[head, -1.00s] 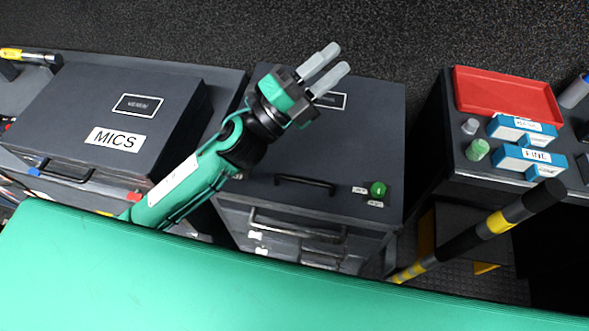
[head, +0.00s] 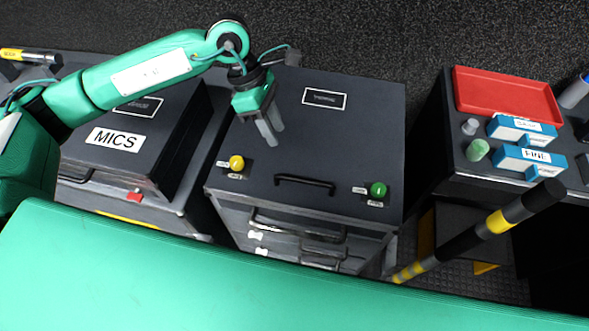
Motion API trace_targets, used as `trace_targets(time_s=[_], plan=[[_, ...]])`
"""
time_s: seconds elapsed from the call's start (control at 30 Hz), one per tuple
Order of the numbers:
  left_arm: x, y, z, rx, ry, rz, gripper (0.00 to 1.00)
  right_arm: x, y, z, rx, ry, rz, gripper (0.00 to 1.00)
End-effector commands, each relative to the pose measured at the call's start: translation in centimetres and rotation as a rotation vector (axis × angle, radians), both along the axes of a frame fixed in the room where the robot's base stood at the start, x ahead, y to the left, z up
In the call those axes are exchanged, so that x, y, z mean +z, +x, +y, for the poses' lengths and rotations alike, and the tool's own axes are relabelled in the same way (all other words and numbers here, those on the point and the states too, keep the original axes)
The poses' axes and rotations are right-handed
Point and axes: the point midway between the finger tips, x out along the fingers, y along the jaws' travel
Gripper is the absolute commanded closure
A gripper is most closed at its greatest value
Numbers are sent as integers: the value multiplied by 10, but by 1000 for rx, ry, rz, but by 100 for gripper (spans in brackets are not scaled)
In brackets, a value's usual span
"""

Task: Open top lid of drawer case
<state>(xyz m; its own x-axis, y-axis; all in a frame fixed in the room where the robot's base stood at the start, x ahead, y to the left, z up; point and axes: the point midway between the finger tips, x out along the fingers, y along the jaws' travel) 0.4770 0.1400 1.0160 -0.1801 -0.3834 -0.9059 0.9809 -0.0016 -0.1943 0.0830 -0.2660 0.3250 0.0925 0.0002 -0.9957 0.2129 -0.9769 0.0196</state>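The drawer case (head: 340,135) stands in the middle of the head view, its dark flat top lid lying closed. A black bar handle (head: 305,182) sits near the lid's front edge. A yellow knob (head: 236,163) is at the lid's front left and a green knob (head: 378,190) at its front right, each with small labels. My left gripper (head: 271,134) hangs over the left part of the lid, grey fingers pointing down, above and left of the handle. Its two fingers show slightly apart with nothing between them. Whether the tips touch the lid I cannot tell. My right gripper is out of view.
A dark case labelled MICS (head: 115,139) stands to the left, partly under my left arm. On the right, a counter holds a red tray (head: 505,95) and blue-white boxes (head: 528,160). A black-and-yellow striped pole (head: 495,222) leans in front of it. Drawers (head: 300,235) face forward below the lid.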

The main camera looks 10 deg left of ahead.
Motion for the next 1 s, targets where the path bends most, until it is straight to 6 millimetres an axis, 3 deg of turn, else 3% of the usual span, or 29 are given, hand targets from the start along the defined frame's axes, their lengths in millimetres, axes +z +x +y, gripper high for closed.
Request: trace_targets(time_s=[0.17,0.6,0.8,1.0], plan=[[-19,-5,-7,-2,6,4,66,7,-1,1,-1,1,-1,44],[-98,-21,-42,-2,2,5,66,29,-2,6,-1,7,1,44],[-118,-24,-50,-1,2,2,66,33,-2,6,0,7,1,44],[-123,-25,-52,0,1,0,66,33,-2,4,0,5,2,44]])
